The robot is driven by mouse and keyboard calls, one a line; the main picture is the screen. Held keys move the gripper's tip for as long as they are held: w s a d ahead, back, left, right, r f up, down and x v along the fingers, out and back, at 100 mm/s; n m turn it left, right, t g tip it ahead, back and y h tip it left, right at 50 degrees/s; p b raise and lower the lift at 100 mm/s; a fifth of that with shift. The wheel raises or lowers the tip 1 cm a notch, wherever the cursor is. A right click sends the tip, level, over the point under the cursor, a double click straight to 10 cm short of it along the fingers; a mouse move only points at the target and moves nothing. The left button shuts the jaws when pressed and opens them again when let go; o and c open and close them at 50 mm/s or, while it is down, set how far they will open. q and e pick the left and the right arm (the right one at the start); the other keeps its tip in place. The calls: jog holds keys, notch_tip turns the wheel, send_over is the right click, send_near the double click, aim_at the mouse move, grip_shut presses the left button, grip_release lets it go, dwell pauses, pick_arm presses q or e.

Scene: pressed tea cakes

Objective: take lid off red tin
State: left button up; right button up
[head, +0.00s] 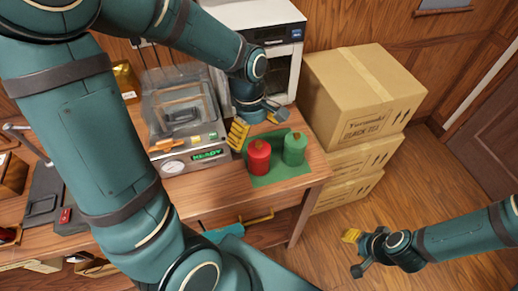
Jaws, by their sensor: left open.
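A red tin (259,160) with its lid on stands upright on a green mat (272,180) near the right end of the wooden table. A green tin (295,149) stands close to its right. My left gripper (256,125) is open, its yellow fingers above and behind the red tin, apart from it as far as I can see. Nothing shows between the fingers. My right gripper (352,252) is low at the right, over the floor and away from the table. Its finger opening is too small to make out.
A machine with a clear cover and green display (208,155) stands left of the tins. A white cabinet (284,65) is behind them. Stacked cardboard boxes (365,90) stand to the right of the table.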

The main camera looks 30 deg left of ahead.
aim_at(258, 143)
pick_arm(q)
jog(key=f, duration=0.3)
jog(key=f+b, duration=0.1)
jog(key=f, duration=0.1)
jog(key=shift+w+d+f, duration=0.15)
jog(key=shift+d, duration=0.2)
jog(key=c, duration=1.1)
